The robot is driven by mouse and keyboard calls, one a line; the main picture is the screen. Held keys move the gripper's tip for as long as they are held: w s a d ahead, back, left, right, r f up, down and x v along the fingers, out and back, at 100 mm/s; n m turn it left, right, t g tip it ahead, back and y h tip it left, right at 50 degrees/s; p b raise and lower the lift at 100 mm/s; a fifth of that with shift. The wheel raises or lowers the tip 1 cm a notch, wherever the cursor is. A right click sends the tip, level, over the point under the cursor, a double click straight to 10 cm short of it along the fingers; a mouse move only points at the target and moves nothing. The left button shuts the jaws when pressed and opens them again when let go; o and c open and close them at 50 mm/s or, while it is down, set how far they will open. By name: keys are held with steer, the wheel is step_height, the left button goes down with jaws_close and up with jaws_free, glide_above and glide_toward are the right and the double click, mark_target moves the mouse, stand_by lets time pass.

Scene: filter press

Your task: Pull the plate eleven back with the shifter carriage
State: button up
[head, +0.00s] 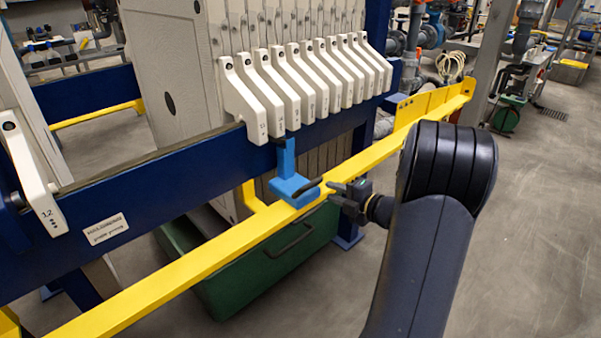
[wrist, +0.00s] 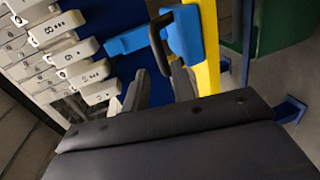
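The shifter carriage is a blue block (head: 295,190) on the yellow rail, with an upright blue arm below the plate handles and a black handle (head: 308,187). It also shows in the wrist view (wrist: 186,36), where its black handle (wrist: 157,40) stands upright. My gripper (head: 338,190) is at the right of the carriage, close to the black handle. In the wrist view my gripper's fingers (wrist: 160,70) are apart, with the handle's lower end near the gap; contact cannot be told. The nearest plate of the pack has a white handle (head: 252,105); its number is too small to read surely.
Several more white plate handles (head: 330,80) run back in a row. A plate marked 12 (head: 35,185) stands apart at the left, leaving a gap along the blue beam (head: 170,190). The yellow rail (head: 160,290) runs past both. A green bin (head: 260,275) sits below.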

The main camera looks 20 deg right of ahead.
mark_target(314, 185)
steer(key=x, duration=1)
steer(key=shift+w+a, duration=0.1)
steer(key=shift+w, duration=0.15)
jaws_close()
